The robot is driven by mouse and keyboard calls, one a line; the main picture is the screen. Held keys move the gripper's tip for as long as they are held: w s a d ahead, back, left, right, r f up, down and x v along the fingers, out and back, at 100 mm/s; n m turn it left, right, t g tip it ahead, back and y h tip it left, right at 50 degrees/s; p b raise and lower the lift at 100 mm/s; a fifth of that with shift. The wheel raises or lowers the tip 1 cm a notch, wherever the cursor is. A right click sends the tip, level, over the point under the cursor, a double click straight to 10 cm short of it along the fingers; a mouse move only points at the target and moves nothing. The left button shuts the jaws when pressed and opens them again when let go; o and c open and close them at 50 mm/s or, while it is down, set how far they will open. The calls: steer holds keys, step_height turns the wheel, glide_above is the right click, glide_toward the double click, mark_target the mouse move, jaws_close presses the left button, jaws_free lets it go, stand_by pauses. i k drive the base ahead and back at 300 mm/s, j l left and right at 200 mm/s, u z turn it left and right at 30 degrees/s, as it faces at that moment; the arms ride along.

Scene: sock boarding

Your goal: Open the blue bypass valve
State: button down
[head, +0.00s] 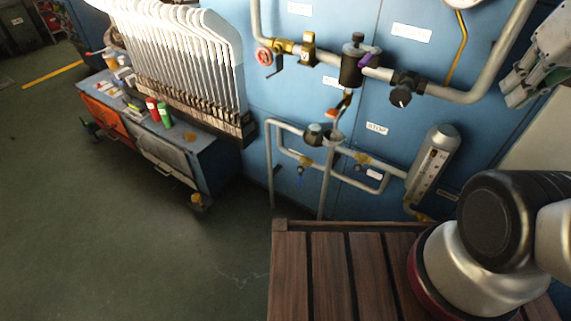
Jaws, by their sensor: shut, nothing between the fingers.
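A small valve with a blue handle (300,171) hangs under a brass fitting on the left part of the lower pipe loop, in front of the blue wall panel. A second brass valve (362,158) sits further right on the same loop, with a small dark blue part below it and a white tag beside it. The handles are too small for me to tell their settings surely. My gripper (509,88) is at the upper right edge, partly cut off by the frame. It is shut and empty, well apart from the blue handle, up and to its right.
The upper pipe (460,95) carries a red handwheel (264,56), a purple handle (369,58) and a black knob (401,96). A flow meter (431,165) stands right of the loop. A slatted wooden top (330,275) lies below. A workbench (190,150) with sock boards stands left; floor between is clear.

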mark_target(301, 169)
steer(key=i+j, duration=0.2)
steer(key=j, duration=0.15)
steer(key=i+j, duration=0.45)
steer(key=j, duration=0.2)
steer(key=j+z, duration=0.55)
steer(key=j, duration=0.3)
steer(key=k+j, duration=0.6)
steer(key=j, duration=0.2)
